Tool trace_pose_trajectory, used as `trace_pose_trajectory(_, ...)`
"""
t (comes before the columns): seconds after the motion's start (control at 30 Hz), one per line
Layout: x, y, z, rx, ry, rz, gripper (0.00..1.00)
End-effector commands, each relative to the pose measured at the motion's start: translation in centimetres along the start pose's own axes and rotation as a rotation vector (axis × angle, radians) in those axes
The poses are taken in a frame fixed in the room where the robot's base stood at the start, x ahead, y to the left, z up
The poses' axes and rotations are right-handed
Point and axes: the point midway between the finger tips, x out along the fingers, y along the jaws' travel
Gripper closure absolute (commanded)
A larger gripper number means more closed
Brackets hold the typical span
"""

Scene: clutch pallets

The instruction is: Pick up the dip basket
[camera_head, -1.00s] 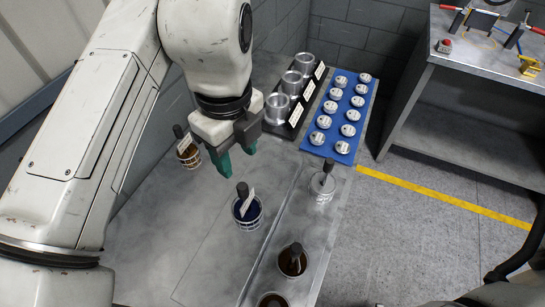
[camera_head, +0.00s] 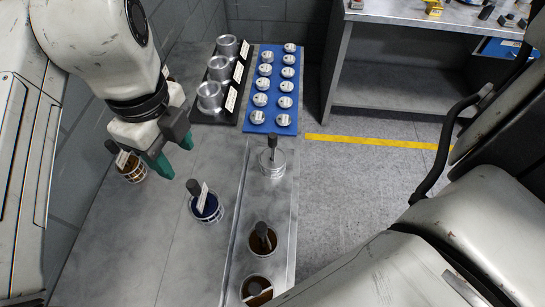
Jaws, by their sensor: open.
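Several dip baskets with dark upright handles and pale tags stand on the grey metal bench. A basket with a dark blue inside (camera_head: 207,208) is in the middle. One with a brown inside (camera_head: 132,172) is at the left. A pale wire basket (camera_head: 272,164) stands on the right strip, with a dark brown one (camera_head: 263,241) and another brown one (camera_head: 256,290) nearer the front. My gripper (camera_head: 174,154), with green fingertips, is open and empty. It hangs above the bench, between the left brown basket and the blue one, apart from both.
A black rack (camera_head: 238,103) holds three metal cups at the back. A blue tray (camera_head: 282,100) beside it holds several silver round parts. A workbench (camera_head: 400,20) stands at the back right, beyond a yellow floor line (camera_head: 370,141).

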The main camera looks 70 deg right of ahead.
Motion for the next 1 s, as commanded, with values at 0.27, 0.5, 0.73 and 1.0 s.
trace_pose_trajectory(0.27,0.2,-0.3,0.0,0.007,0.000,0.000,0.46)
trace_pose_trajectory(0.5,2.7,-7.2,-1.4,0.176,0.000,-0.001,0.46)
trace_pose_trajectory(0.73,5.2,-15.9,-5.2,0.405,0.000,-0.002,0.46)
trace_pose_trajectory(1.0,6.2,-19.9,-8.1,0.521,0.000,-0.001,0.46)
